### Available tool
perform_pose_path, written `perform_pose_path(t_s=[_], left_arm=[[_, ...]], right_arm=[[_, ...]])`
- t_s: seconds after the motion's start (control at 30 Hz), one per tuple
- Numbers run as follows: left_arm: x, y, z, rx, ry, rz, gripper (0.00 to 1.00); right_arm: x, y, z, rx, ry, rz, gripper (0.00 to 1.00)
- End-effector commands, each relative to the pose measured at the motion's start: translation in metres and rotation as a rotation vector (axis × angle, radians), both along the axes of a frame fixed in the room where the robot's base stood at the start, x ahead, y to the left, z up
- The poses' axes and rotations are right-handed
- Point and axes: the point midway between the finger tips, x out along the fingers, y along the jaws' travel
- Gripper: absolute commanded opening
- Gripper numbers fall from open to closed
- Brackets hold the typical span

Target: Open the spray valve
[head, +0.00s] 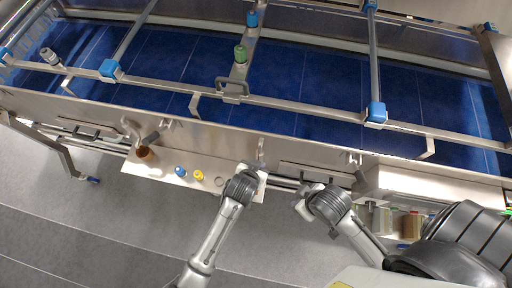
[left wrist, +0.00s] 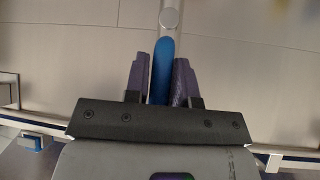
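The spray valve's blue handle (left wrist: 162,65) shows in the left wrist view, with a grey metal end (left wrist: 170,18) above it. My left gripper (left wrist: 161,75) has its two dark fingers close along both sides of the handle, with hardly any gap visible. In the head view my left gripper (head: 258,168) is at the conveyor's front side panel, where a small metal fitting (head: 261,150) shows above it. It hides most of the handle there. My right gripper (head: 303,208) is to the right, in front of the rail, apart from the valve; its fingers are too small to read.
A pale shelf (head: 160,180) left of my left gripper holds a brown cup (head: 145,153), a blue item (head: 180,171) and a yellow item (head: 198,175). The blue conveyor belt (head: 300,75) runs behind, under metal bars. Grey floor (head: 90,225) is clear at front left.

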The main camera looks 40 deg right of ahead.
Motion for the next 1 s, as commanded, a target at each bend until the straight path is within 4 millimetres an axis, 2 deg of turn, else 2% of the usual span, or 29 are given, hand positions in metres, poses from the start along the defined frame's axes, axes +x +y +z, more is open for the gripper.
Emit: perform_pose_path(t_s=[0.03, 0.2, 0.57, 0.77, 1.0], left_arm=[[0.000, 0.000, 0.000, -0.001, 0.001, 0.000, 0.29], [0.000, 0.000, 0.000, 0.000, 0.002, 0.001, 0.45], [-0.002, 0.004, 0.004, -0.002, 0.002, 0.001, 0.45], [-0.012, 0.020, 0.023, -0.003, 0.001, 0.002, 0.45], [-0.030, 0.046, 0.054, -0.003, 0.001, 0.001, 0.45]], right_arm=[[0.000, 0.000, 0.000, -0.001, 0.000, 0.001, 0.44], [0.000, -0.002, 0.000, -0.008, 0.000, 0.005, 0.44], [0.000, -0.003, 0.000, -0.009, 0.000, 0.005, 0.44], [0.000, -0.002, -0.001, -0.006, -0.001, 0.003, 0.44], [0.000, 0.000, -0.004, -0.001, -0.001, 0.000, 0.44]])
